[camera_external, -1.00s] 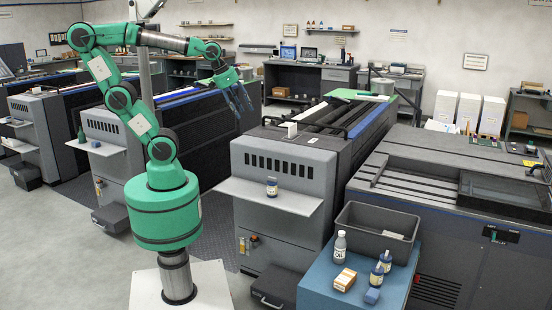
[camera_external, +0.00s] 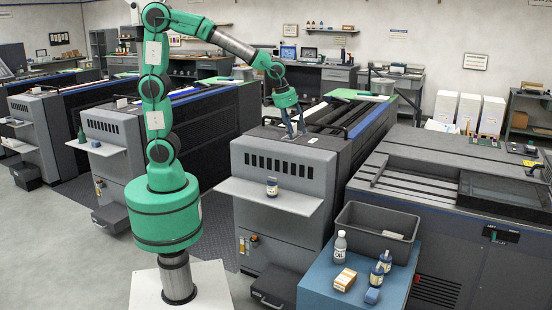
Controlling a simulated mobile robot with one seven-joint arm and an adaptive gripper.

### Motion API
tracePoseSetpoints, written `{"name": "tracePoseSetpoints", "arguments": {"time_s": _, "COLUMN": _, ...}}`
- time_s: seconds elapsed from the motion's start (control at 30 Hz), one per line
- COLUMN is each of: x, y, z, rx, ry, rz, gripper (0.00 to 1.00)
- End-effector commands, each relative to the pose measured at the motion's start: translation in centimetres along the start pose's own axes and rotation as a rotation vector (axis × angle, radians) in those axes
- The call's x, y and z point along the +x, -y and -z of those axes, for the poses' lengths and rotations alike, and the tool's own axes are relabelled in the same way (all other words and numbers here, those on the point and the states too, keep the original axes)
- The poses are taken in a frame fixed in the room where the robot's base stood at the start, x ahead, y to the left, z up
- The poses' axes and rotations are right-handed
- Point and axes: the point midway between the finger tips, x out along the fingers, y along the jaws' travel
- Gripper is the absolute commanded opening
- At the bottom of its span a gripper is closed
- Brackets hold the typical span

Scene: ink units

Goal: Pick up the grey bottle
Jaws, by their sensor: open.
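A dark labelled jar (camera_external: 272,187) stands on the machine's shelf (camera_external: 245,192). The bin borders the grey bottle on its right.

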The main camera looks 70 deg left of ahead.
Motion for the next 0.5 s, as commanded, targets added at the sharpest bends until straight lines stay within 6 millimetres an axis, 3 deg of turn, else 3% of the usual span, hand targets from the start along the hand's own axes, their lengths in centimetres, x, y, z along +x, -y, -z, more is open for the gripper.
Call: {"name": "tracePoseSetpoints", "arguments": {"time_s": 0.5, "x": 13.2, "y": -8.1, "z": 4.0, "rx": -0.046, "ry": 0.070, "rz": 0.025, "gripper": 0.47}}
